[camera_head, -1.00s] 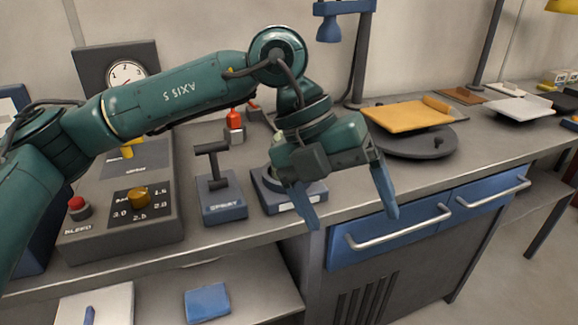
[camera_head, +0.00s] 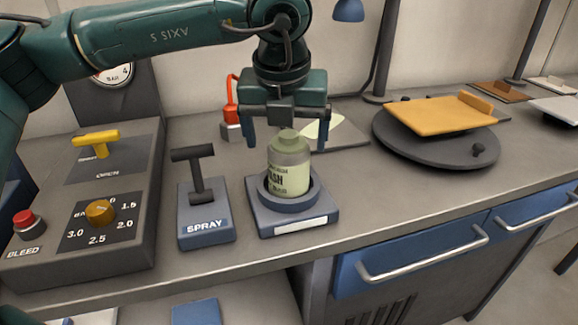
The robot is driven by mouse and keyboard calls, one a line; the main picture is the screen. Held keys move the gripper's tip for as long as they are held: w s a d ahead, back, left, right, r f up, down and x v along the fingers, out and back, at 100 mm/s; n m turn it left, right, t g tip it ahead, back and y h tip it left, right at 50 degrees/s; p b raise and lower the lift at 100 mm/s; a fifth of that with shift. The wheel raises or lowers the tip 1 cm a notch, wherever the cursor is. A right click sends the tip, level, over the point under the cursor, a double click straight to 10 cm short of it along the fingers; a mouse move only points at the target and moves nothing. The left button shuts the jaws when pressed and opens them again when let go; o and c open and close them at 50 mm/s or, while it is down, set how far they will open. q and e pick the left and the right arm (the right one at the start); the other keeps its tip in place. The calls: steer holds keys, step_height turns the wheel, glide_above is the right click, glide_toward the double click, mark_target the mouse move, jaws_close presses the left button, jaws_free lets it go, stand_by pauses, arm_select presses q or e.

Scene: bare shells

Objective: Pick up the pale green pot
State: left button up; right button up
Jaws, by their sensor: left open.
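The pale green pot (camera_head: 289,168) stands upright in the round ring of a blue-grey holder (camera_head: 290,218) on the bench. It has a rounded top and dark lettering on its side. My left gripper (camera_head: 287,143) is open and points down, its blue fingers apart on either side of the pot's top. The fingers look a little behind or above the pot; I cannot tell the exact depth. My right gripper does not show.
A spray lever box (camera_head: 206,215) stands close left of the holder, and a control box with a yellow knob (camera_head: 100,212) further left. A red-handled part (camera_head: 231,110) is behind. A round dark turntable (camera_head: 430,150) with an orange board (camera_head: 441,113) is at right.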

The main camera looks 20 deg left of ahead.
arm_select(q)
steer(key=x, duration=0.5)
steer(key=shift+w+d+f, duration=0.15)
steer(key=shift+w+f, duration=0.05)
steer(key=shift+f, duration=0.1)
steer(key=c, duration=1.4)
